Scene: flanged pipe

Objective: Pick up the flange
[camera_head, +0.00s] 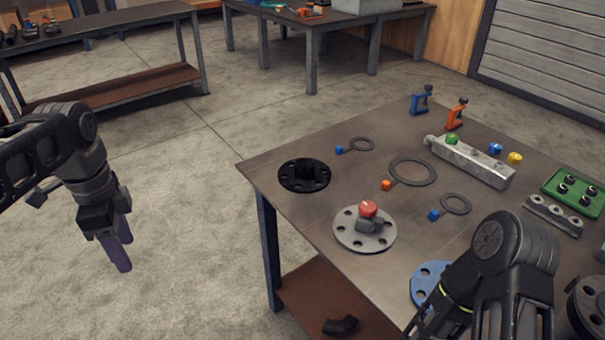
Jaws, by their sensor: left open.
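Several flanges lie on the metal worktable. A black flange (290,184) is near its left corner. A grey flange (350,239) with bolt holes carries a red-topped fitting (368,209). A blue flange (424,283) is partly hidden behind my right arm. A dark flange (594,308) is cut off at the right edge. The picture does not show which flange is meant. My left gripper (119,256), with purple fingers, is open and empty over the floor, left of the table. My right arm covers the front right of the table; its fingers cannot be made out.
The worktable (290,215) also holds ring gaskets (412,172) with coloured tags, a metal manifold (470,163), clamps (454,115) and a green tray (575,192). A black pipe elbow (341,326) lies on the lower shelf. Floor left of the table is clear.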

